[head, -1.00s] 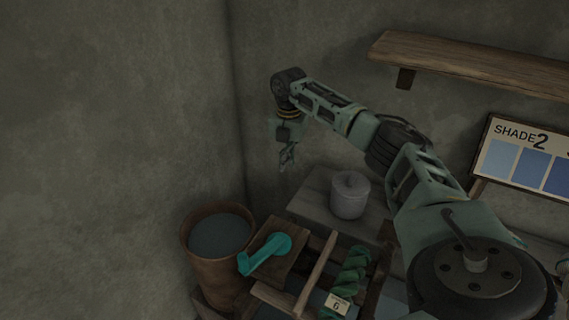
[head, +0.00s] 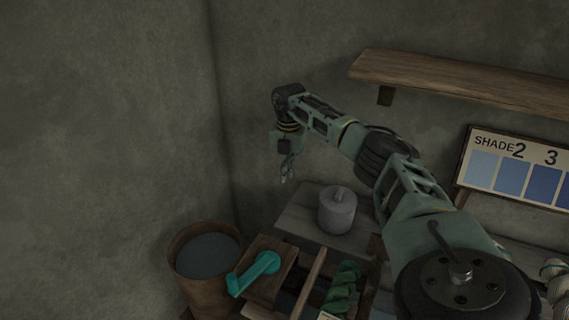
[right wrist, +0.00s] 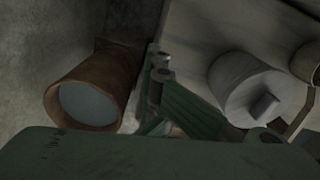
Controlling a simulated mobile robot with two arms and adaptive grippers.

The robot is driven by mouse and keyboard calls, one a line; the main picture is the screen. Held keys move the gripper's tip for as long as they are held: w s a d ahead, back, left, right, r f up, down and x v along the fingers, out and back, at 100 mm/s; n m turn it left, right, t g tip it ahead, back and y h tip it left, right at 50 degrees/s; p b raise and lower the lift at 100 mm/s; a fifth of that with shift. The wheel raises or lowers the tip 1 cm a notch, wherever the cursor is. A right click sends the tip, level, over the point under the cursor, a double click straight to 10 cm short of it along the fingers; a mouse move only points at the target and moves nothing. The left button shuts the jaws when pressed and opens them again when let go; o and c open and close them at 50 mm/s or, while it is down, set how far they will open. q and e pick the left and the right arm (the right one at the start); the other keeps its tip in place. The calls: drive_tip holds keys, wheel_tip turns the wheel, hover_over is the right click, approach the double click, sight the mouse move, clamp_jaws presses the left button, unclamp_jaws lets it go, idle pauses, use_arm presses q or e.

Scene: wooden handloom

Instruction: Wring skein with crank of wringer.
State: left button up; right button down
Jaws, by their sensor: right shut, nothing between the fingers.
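The wringer's teal crank (head: 256,272) sits on a wooden block (head: 272,284) at the bottom centre of the head view. A twisted green skein (head: 343,290) hangs to its right, behind a wooden bar, and its lower end is cut off by the picture's edge. My right gripper (head: 287,178) is shut and empty, pointing down in the air above and behind the crank, well apart from it. The right wrist view shows its green fingers (right wrist: 160,85) close up; the crank is not clear there. My left gripper is in no frame.
A brown bucket of grey liquid (head: 207,256) stands left of the crank; it also shows in the right wrist view (right wrist: 92,97). A grey lidded pot (head: 337,211) stands behind the wringer. A wooden shelf (head: 455,80) and a shade board (head: 513,170) are on the right.

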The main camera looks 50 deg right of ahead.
drive_tip(key=s+d+p, duration=0.1)
drive_tip(key=s+d, duration=0.3)
drive_tip(key=shift+d+p, duration=0.3)
drive_tip(key=shift+p, duration=0.1)
idle(0.5)
